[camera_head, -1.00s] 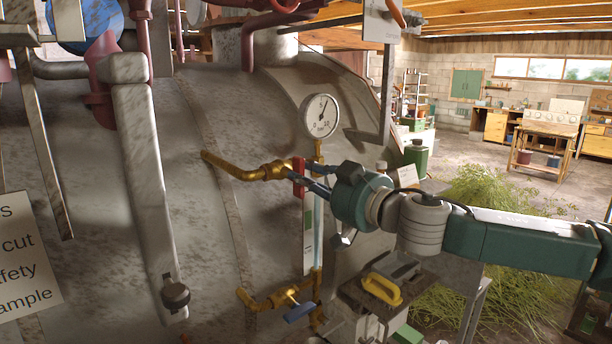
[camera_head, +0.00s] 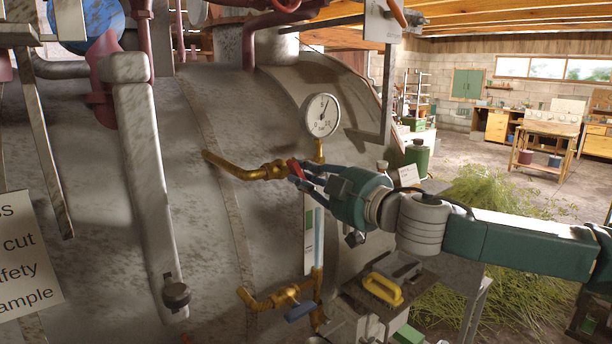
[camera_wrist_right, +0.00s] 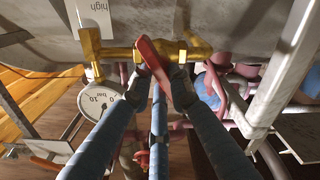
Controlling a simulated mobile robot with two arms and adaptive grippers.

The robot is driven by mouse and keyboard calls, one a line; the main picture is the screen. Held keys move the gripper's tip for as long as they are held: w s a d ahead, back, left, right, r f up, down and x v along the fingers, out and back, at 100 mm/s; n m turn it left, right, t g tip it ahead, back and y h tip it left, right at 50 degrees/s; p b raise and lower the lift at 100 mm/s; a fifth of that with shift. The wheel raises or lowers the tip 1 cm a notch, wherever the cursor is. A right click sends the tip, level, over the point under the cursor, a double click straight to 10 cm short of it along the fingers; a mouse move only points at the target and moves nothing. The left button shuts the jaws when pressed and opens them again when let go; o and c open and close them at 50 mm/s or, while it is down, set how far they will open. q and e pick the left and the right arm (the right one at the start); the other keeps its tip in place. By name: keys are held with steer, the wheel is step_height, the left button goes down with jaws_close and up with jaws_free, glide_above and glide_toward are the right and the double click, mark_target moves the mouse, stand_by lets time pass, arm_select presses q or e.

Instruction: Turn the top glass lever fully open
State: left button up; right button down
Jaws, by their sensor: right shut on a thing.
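The top glass lever is a red handle (camera_head: 295,168) on the upper brass valve (camera_head: 268,172) of the sight glass (camera_head: 318,238). It is tilted in the head view. In the right wrist view the red lever (camera_wrist_right: 152,60) runs slantwise from the brass pipe (camera_wrist_right: 118,53) to between my fingertips. My right gripper (camera_head: 303,176) reaches in from the right and is shut on the lever; its fingers (camera_wrist_right: 160,84) show on both sides of it. A lower brass valve with a blue lever (camera_head: 300,312) sits below the glass. My left gripper is not in view.
A round pressure gauge (camera_head: 320,115) stands just above the valve. The big grey still body (camera_head: 210,230) is close behind the gripper. Cut herbs (camera_head: 490,205) lie to the right.

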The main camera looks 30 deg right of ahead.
steer(key=n, duration=0.6)
steer(key=shift+a+p, duration=0.3)
steer(key=shift+p, duration=0.05)
steer(key=n, duration=0.4)
steer(key=n+p, duration=0.1)
steer(key=n, duration=0.1)
steer(key=shift+a+f, duration=0.15)
steer(key=shift+f, duration=0.15)
steer(key=shift+n, duration=0.3)
steer(key=c, duration=1.6)
jaws_free()
steer(key=shift+s, duration=0.1)
